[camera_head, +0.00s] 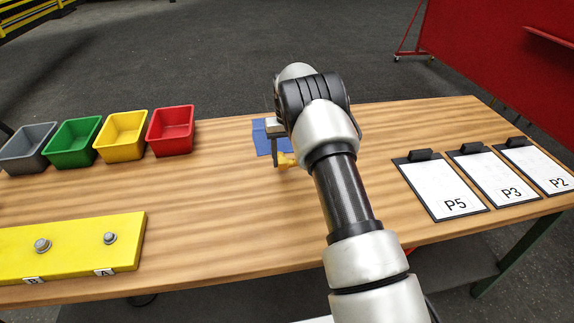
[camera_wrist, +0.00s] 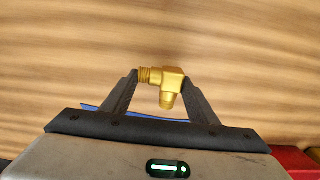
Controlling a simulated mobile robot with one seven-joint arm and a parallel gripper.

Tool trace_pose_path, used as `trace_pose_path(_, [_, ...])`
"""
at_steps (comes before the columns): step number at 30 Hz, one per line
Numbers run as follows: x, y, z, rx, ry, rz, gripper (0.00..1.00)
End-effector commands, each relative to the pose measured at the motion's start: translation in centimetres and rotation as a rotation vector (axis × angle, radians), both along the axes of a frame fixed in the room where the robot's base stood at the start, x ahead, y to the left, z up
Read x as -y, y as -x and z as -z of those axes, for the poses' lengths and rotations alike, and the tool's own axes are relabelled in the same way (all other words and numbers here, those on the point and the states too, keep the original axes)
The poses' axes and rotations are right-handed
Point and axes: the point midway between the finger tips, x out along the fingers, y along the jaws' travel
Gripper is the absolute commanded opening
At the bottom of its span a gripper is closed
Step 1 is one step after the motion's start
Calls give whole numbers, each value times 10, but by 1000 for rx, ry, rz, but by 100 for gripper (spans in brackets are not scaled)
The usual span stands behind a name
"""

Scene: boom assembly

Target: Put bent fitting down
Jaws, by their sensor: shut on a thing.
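The bent fitting (camera_wrist: 165,82) is a gold-coloured elbow with a threaded end. In the wrist view it sits between the fingertips of my gripper (camera_wrist: 160,80), which is shut on it, with wooden tabletop beyond. In the head view the fitting (camera_head: 285,160) shows as a small yellow piece by the fingers of my gripper (camera_head: 279,160), over the near edge of a blue mat (camera_head: 263,141). My arm hides part of the mat and gripper. I cannot tell how high the fitting is above the table.
Grey (camera_head: 27,150), green (camera_head: 72,144), yellow (camera_head: 121,137) and red (camera_head: 171,132) bins stand at the left. A yellow board (camera_head: 75,250) with two bolts lies front left. Boards marked P5 (camera_head: 437,188), P3 (camera_head: 497,178) and P2 (camera_head: 538,170) lie right. Table between is clear.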

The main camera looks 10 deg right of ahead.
Motion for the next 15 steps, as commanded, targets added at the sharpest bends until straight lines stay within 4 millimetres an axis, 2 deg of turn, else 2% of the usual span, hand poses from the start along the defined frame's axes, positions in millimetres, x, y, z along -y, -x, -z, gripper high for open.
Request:
trace_pose_path(9, [0,0,36,0,1,-1,26])
trace_pose_path(15, [0,0,37,1,0,-1,26])
